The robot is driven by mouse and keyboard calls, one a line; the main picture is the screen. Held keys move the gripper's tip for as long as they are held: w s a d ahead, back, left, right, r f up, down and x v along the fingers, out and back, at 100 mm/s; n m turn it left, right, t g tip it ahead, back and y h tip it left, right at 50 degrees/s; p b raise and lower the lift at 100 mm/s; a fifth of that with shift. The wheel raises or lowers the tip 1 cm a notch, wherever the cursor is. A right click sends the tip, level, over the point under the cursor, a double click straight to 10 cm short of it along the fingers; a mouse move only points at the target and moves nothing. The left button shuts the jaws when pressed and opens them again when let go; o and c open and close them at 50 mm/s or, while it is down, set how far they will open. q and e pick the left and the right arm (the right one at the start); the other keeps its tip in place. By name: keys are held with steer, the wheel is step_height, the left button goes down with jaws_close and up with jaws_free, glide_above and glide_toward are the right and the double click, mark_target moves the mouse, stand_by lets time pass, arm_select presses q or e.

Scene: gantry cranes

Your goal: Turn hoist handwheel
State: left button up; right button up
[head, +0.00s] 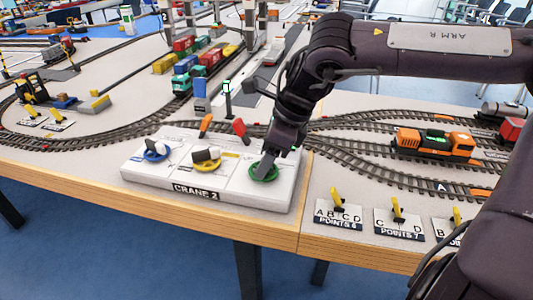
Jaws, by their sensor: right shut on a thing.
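The crane control panel (150,190), marked CRANE 2, sits at the table's front edge. It bears a blue handwheel (157,156) at left, a yellow handwheel (205,165) in the middle and a green handwheel (258,178) at right. The small labels beside them are too small to read, so I cannot tell by label which is the hoist. My right gripper (266,170) reaches down from the right and is shut on the green handwheel, hiding its grip and part of its rim. My left gripper is not in view.
Rail tracks (395,172) run behind, with an orange locomotive (436,145) at right. Points levers (398,212) line the front edge right of the panel.

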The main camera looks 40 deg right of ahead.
steer(key=shift+d+r+n+p, duration=0.1)
steer(key=shift+r+n+p, duration=0.05)
steer(key=shift+n+p, duration=0.4)
steer(key=n+g+p, duration=0.1)
steer(key=n, duration=0.1)
steer(key=shift+w+n+y, duration=0.1)
steer(key=shift+n+y, duration=0.2)
steer(key=shift+n, duration=0.05)
steer(key=n+g, duration=0.1)
steer(key=n, duration=0.2)
steer(key=shift+w+g+p, duration=0.1)
steer(key=shift+g+p, duration=0.2)
steer(key=shift+p, duration=0.1)
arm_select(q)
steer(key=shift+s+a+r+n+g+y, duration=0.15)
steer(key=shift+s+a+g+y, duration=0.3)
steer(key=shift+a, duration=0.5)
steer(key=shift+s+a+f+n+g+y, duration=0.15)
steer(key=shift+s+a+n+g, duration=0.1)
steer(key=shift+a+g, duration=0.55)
arm_select(e)
steer(key=shift+n+g, duration=0.3)
steer(key=shift+n, duration=0.7)
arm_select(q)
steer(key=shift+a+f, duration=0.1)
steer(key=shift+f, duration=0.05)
arm_select(e)
steer(key=shift+y, duration=0.3)
